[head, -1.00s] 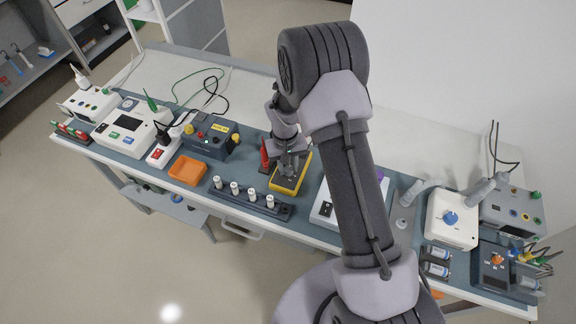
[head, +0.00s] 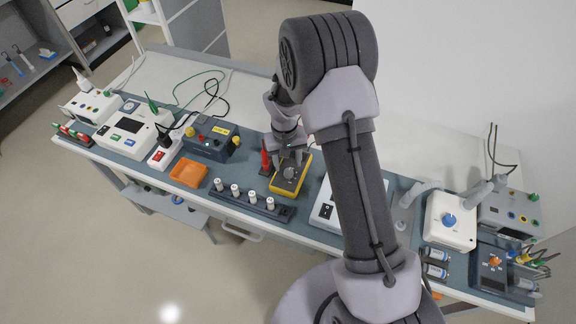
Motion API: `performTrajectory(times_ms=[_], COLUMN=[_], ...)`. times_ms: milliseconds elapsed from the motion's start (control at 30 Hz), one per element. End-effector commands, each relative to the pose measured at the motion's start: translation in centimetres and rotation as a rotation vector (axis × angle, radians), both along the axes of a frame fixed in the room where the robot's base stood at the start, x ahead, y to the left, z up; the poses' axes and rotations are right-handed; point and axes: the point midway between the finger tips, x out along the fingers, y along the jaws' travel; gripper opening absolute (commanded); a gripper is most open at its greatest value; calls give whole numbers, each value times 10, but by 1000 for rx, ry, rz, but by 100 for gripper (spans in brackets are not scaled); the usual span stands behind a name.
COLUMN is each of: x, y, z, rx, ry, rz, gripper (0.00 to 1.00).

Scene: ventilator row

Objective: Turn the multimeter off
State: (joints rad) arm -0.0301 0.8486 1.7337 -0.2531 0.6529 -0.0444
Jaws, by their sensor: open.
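The yellow multimeter (head: 290,186) with a dark face lies on the bench mat near the middle of the row. Its grey round dial (head: 289,173) shows on the face; its setting is too small to read. My gripper (head: 289,158) is open and empty, at the far end of the multimeter, just above or behind the dial. I cannot tell whether a fingertip touches it. My wrist hides part of the area behind the multimeter.
A red probe (head: 265,160) stands close to the multimeter's left. A dark rack with white posts (head: 252,203) lies in front, an orange tray (head: 188,173) to the left. A white box with a switch (head: 323,208) is to the right, partly behind my arm.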

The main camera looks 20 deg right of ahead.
Motion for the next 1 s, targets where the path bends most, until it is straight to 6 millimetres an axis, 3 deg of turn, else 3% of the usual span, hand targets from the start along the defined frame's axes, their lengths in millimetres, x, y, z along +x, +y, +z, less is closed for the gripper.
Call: performTrajectory(times_ms=[33, 200, 400, 567, 1000], x=[1, 1, 1, 0, 0], y=[1, 4, 6, 6, 6], z=[21, 78, 122, 134, 136], rx=[0, 1, 0, 0, 1], ry=[-4, -4, -2, 0, -4], rz=[-1, -1, 0, -1, -3], gripper=[50, 50, 50, 50, 50])
